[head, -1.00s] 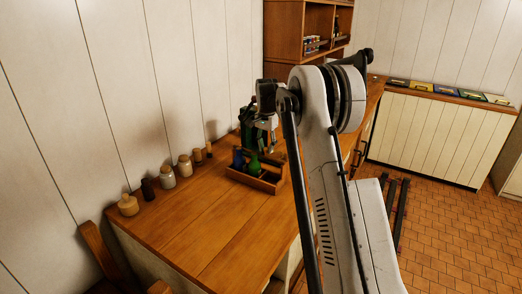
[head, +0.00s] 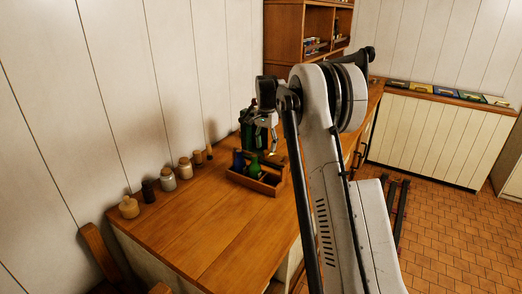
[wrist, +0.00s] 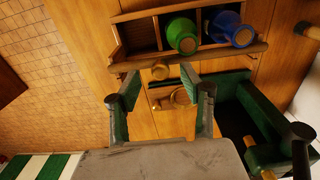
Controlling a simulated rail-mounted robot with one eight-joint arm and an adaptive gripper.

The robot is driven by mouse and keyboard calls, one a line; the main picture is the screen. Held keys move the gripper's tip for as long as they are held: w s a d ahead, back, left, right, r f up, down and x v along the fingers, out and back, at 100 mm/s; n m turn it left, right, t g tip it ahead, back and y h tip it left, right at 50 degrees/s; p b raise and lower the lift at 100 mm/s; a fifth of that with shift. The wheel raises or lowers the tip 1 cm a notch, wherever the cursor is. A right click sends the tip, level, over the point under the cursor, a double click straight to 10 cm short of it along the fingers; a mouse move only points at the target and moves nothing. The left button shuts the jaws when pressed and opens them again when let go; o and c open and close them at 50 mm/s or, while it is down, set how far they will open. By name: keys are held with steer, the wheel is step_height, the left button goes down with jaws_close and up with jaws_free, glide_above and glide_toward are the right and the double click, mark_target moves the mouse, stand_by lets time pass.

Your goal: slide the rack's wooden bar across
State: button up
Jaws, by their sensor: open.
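A wooden rack (head: 264,187) with compartments stands on the counter and also shows at the top of the wrist view (wrist: 134,52). It holds a green bottle (wrist: 181,36) and a blue bottle (wrist: 224,27). A wooden bar (wrist: 215,58) runs along its near side in the wrist view. My gripper (head: 268,148) is above the counter by the rack. In the wrist view my gripper (wrist: 165,93) has its two fingers apart, with nothing held between them. The fingertips are near the bar; I cannot tell whether they touch it.
A dark green holder (wrist: 245,105) stands beside the rack. A small round wooden piece (wrist: 180,96) shows between the fingers. Several jars (head: 168,179) line the wall at left. The front of the counter (head: 190,240) is clear. A wooden shelf (head: 285,35) stands behind.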

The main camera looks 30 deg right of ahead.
steer(key=shift+r+p, duration=0.9)
steer(key=shift+r, duration=1.45)
steer(key=shift+s+a+r, duration=0.15)
steer(key=shift+a+r, duration=0.1)
steer(key=s+a+r+n+t+b, duration=0.25)
steer(key=s+a+r, duration=0.25)
steer(key=s+a, duration=0.45)
steer(key=s+a+r+n+t+b, duration=0.15)
steer(key=s+a+r+n, duration=0.25)
steer(key=s+a, duration=0.5)
steer(key=s+a+f+n+t+b, duration=0.1)
steer(key=s+a+f+n, duration=0.1)
steer(key=s, duration=0.6)
steer(key=s+a+f+n+t+b, duration=0.1)
steer(key=s+a+f, duration=0.2)
steer(key=s+f, duration=0.3)
steer(key=s+a+f+n+t+b, duration=0.1)
steer(key=s+a+f+n+b, duration=0.1)
steer(key=s, duration=0.9)
step_height(320, 180, down, 2)
steer(key=shift+a+f+n, duration=0.1)
steer(key=shift+a+n, duration=0.25)
steer(key=shift+a, duration=0.5)
steer(key=shift+s, duration=0.1)
